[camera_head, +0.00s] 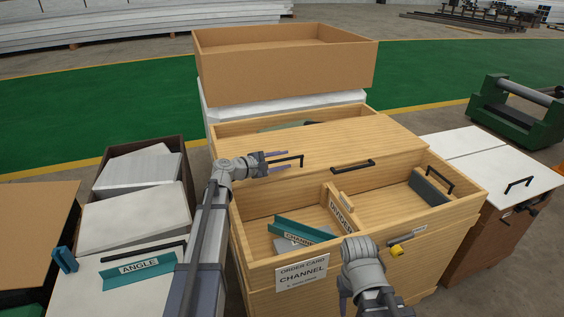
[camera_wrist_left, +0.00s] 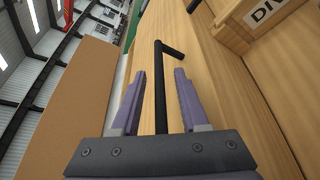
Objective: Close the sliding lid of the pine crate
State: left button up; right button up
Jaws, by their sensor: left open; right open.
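The pine crate (camera_head: 455,212) stands in the middle of the head view. Its flat sliding lid (camera_head: 330,142) covers the middle strip, leaving the front compartments open and a narrower gap at the back. The lid bears two black bar handles, a left one (camera_head: 290,160) and a right one (camera_head: 353,165). My left gripper (camera_head: 277,160) is open at the left handle. In the left wrist view the handle (camera_wrist_left: 161,95) runs between the two purple fingers (camera_wrist_left: 158,85), with space on both sides. My right wrist shows at the bottom of the head view; its fingers are not visible.
Inside the open front lie a teal channel (camera_head: 300,231), a labelled wooden divider (camera_head: 340,207) and a grey block (camera_head: 429,187). A large brown box (camera_head: 290,75) stands behind. A white-topped cabinet (camera_head: 495,160) is at right; a teal angle piece (camera_head: 138,271) lies at left.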

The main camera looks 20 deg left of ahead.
pick_arm(q)
grip_shut()
dwell(0.3)
dwell(1.1)
